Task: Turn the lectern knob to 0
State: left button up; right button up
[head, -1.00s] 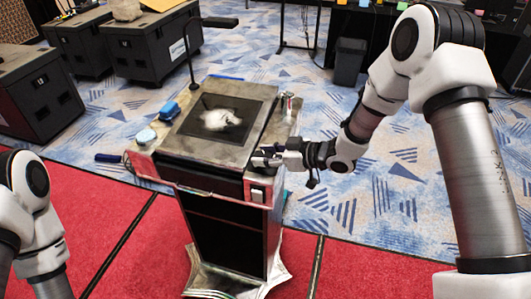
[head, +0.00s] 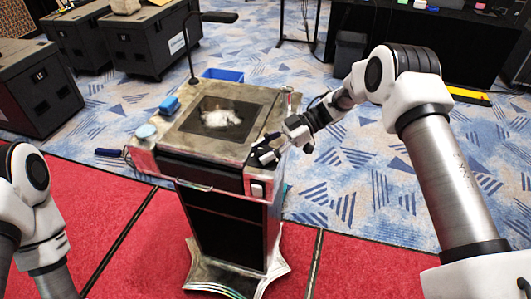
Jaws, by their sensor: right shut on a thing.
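The lectern (head: 232,97) stands in the middle of the head view, with a worn, sloped top and a dark inset panel. My right arm comes in from the right, and its gripper (head: 264,156) is at the right front corner of the lectern top. The right gripper is shut on the lectern knob, which its fingers hide, so I cannot read the knob's setting. My left arm (head: 38,225) shows at the left edge, but its gripper is out of view.
A thin gooseneck lamp (head: 188,55) rises behind. A blue bin (head: 222,75) shows past the back edge. Black cases (head: 152,45) stand back left.

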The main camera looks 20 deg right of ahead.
jog(key=shift+s+f+n+g+b, duration=0.1)
jog(key=shift+f+n+g+b, duration=0.25)
jog(key=shift+n+g, duration=0.3)
jog(key=shift+r, duration=0.1)
jog(key=shift+a, duration=0.1)
jog(key=o, duration=1.1)
jog(key=shift+o, duration=0.2)
jog(key=shift+r, duration=0.2)
jog(key=v, duration=1.2)
jog(key=shift+w, duration=0.25)
jog(key=shift+a, duration=0.1)
